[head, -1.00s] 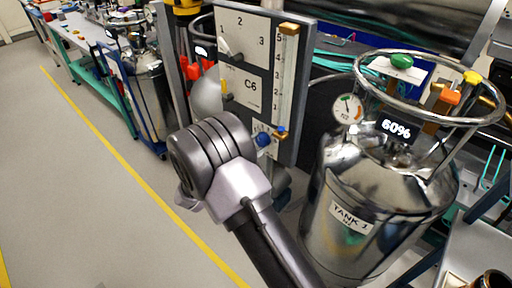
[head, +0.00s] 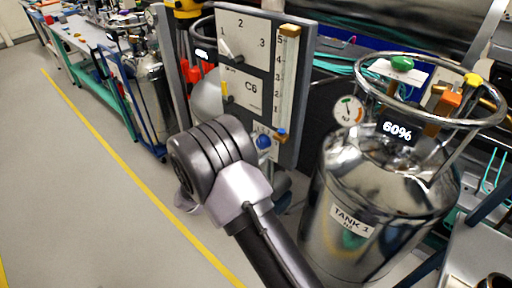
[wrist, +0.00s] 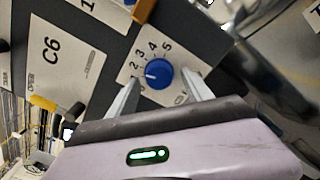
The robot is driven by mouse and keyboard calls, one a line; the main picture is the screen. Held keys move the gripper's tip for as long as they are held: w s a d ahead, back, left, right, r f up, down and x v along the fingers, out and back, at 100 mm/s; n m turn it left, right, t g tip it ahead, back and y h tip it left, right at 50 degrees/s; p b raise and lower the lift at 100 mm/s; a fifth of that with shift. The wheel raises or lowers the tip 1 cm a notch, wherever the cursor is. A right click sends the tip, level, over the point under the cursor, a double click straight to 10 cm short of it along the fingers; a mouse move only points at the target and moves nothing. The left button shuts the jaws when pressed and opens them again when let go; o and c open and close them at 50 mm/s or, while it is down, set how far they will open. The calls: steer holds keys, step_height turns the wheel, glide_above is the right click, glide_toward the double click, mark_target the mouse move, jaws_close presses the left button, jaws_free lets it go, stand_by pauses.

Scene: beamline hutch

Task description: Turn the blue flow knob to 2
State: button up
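The blue flow knob (wrist: 158,74) sits on a white scale plate with printed numbers, on a dark panel. Its white mark points left, toward the low numbers near 1 and 2; the exact reading is hard to tell. My gripper (wrist: 160,80) is open in the wrist view, with one finger on each side of the knob's lower part. I cannot tell whether the fingers touch it. In the head view the blue knob (head: 263,142) shows just right of my wrist, which hides part of the scale; my fingers are hidden there.
The panel (head: 287,100) carries a C6 label (head: 250,88), an upper dial plate with a pale lever, a yellow-handled part and a tall scale. A steel tank marked TANK 1 (head: 350,222) stands close on the right. The floor on the left is clear.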

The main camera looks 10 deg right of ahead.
steer(key=p+v, duration=0.5)
steer(key=v, duration=1.2)
steer(key=shift+s+a, duration=0.15)
steer(key=s+d+r+m+g+y, duration=0.3)
steer(key=s+d+r+m+g, duration=0.25)
steer(key=d, duration=0.25)
steer(key=s+d+r+m+g+y, duration=0.3)
steer(key=s+d+r+m+g, duration=0.25)
steer(key=s+d, duration=0.2)
steer(key=s+a+r+m+t+y, duration=0.4)
steer(key=s+r+m+t+y, duration=0.2)
steer(key=s+m+y, duration=0.3)
steer(key=shift+s+a+r+m+y, duration=0.35)
steer(key=shift+s+r+y, duration=0.25)
steer(key=shift+y, duration=0.2)
